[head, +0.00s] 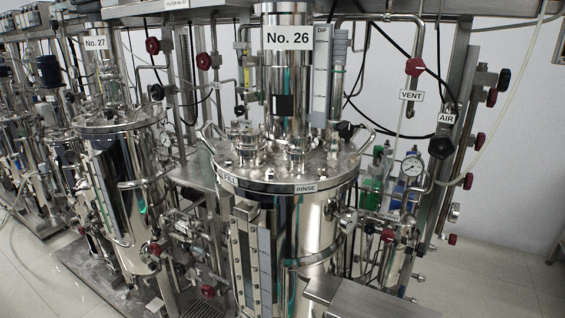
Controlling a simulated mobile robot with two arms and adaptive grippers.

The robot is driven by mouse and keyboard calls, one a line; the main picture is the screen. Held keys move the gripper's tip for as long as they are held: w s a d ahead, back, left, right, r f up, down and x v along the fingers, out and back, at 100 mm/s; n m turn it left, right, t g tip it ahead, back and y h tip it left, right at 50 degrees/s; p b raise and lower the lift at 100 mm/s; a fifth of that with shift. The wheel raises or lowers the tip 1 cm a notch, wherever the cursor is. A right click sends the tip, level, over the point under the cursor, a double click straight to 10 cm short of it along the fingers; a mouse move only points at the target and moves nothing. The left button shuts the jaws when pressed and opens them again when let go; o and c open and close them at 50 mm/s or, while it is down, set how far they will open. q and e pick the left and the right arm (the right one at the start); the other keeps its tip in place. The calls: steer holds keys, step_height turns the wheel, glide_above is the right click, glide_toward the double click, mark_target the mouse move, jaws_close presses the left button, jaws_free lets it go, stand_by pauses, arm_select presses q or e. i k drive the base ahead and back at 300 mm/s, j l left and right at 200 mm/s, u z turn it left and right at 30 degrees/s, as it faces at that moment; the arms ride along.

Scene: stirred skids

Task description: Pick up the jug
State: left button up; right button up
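I cannot make out a jug with certainty in the head view. A green container (372,184) and a blue one (396,192) stand behind the right side of the steel vessel marked No. 26 (318,225). They are partly hidden by pipes and valves, so I cannot tell whether either is a jug. Neither of my grippers is in view.
A second vessel, No. 27 (122,190), stands to the left, with more skids beyond it. Pipes, red valve knobs and a gauge (412,166) crowd the right. A flat metal ledge (372,301) juts out at the bottom. Pale floor (490,280) is clear at right.

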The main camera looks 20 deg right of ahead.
mark_target(207, 175)
steer(key=z, duration=0.75)
steer(key=i+j+z, duration=0.15)
steer(key=j+z, duration=0.25)
steer(key=i+j+z, duration=0.1)
steer(key=j+z, duration=0.15)
steer(key=z, duration=0.15)
steer(key=j+z, duration=0.4)
